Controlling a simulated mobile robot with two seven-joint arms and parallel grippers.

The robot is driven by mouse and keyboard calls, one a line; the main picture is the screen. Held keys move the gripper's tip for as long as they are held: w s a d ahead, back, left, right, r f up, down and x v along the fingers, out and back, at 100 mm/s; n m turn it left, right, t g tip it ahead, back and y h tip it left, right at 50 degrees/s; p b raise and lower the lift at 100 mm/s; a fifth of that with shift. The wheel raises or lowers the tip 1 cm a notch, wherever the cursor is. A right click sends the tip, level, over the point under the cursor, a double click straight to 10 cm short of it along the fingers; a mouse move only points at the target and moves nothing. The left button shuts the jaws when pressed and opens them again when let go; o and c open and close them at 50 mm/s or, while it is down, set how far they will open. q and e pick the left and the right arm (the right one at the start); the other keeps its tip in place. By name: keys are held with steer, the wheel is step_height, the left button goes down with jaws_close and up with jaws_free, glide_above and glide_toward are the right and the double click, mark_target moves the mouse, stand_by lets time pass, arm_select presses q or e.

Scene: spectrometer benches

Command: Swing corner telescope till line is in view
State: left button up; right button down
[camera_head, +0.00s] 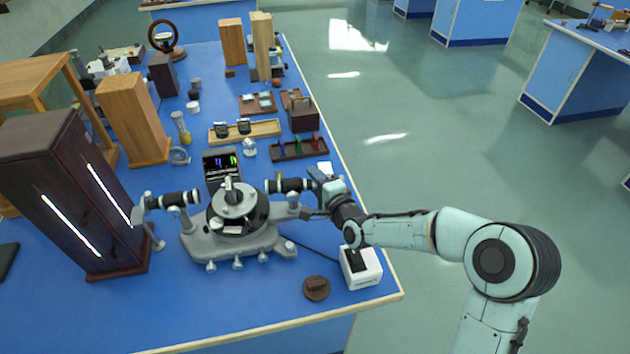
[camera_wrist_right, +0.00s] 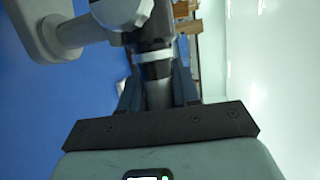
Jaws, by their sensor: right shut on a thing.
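The grey spectrometer (camera_head: 236,228) stands on the blue bench with a round dark table at its centre. Its black telescope tube (camera_head: 290,186) points out to the right, and a second black tube, the collimator (camera_head: 172,200), points left toward the tall dark lamp housing. My right gripper (camera_head: 318,213) is at the telescope's side of the instrument. In the right wrist view its fingers are shut on a dark cylindrical part of the telescope (camera_wrist_right: 155,70) with a pale ring. A small black screen (camera_head: 222,168) behind the instrument shows coloured lines. My left gripper is out of view.
The tall dark housing (camera_head: 70,190) with two glowing slits stands at left. A white box (camera_head: 361,267) and a brown round piece (camera_head: 316,288) lie near the front right edge. A dark rack (camera_head: 299,148) and wooden tray (camera_head: 245,132) stand behind.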

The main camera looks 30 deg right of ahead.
steer(key=shift+s+a, duration=0.2)
steer(key=c, duration=0.9)
jaws_free()
steer(key=shift+s+d+r, duration=0.1)
steer(key=shift+s+r, duration=0.05)
steer(key=shift+s, duration=0.35)
steer(key=s+r, duration=0.1)
steer(key=s, duration=1.1)
steer(key=shift+r, duration=0.35)
